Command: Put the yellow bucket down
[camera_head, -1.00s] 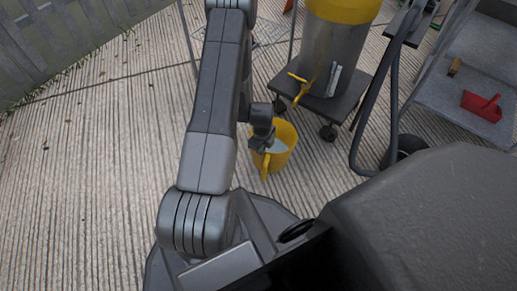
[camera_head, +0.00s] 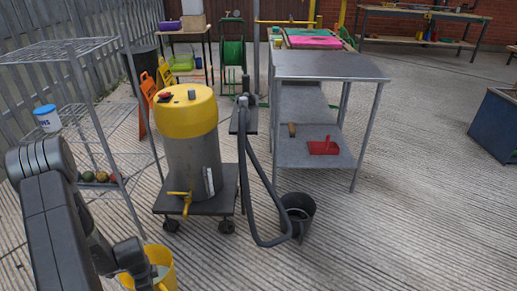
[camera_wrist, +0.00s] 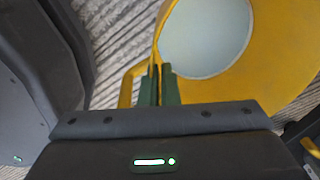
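The yellow bucket (camera_head: 163,258) is at the bottom edge of the head view, partly cut off, with my gripper (camera_head: 150,282) at its left side. In the wrist view the bucket (camera_wrist: 282,62) fills the upper right, with a pale grey-blue inside. My gripper's two dark green fingers (camera_wrist: 161,82) are close together at the bucket's near rim, pinching its edge. A yellow strip, apparently its handle, runs left of the fingers. Whether the bucket's base touches the ground cannot be told.
A yellow-topped vacuum drum (camera_head: 190,140) stands on a wheeled platform ahead. Left is a wire shelf rack (camera_head: 85,100). Right are a metal table (camera_head: 325,67) and a dark grey bucket (camera_head: 298,215). The ribbed concrete at front right is clear.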

